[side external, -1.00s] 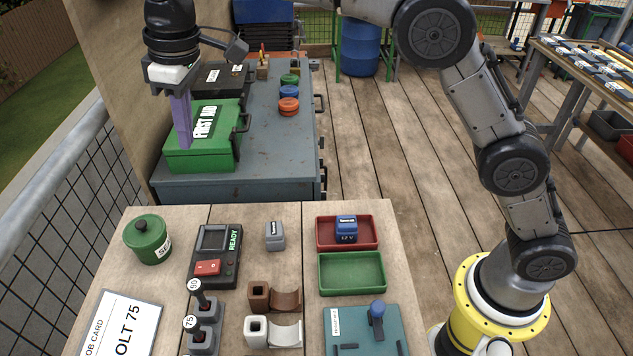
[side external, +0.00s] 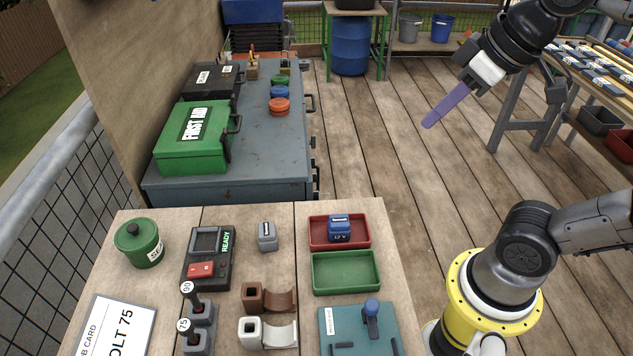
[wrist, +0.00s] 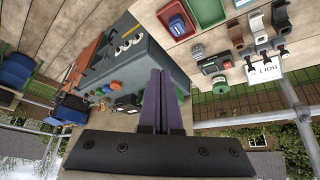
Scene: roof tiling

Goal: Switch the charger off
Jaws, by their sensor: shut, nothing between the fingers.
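The charger (side external: 207,258) is a dark box on the near bench, with a grey screen, the word READY and a red switch (side external: 200,270) at its lower front. Which way the switch is set I cannot tell. The charger also shows small in the wrist view (wrist: 217,63). My gripper (side external: 428,124) is shut and empty, its purple fingers together. It is raised at the upper right in the side view, over the deck and well away from the charger. In the wrist view the shut fingers (wrist: 161,75) fill the middle.
Around the charger are a green lidded pot (side external: 140,246), a small grey block (side external: 267,236), two upright levers (side external: 190,315), and brown and white holders. A red tray (side external: 358,241) holds a blue battery, beside an empty green tray (side external: 346,284). A first aid box (side external: 180,150) stands behind.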

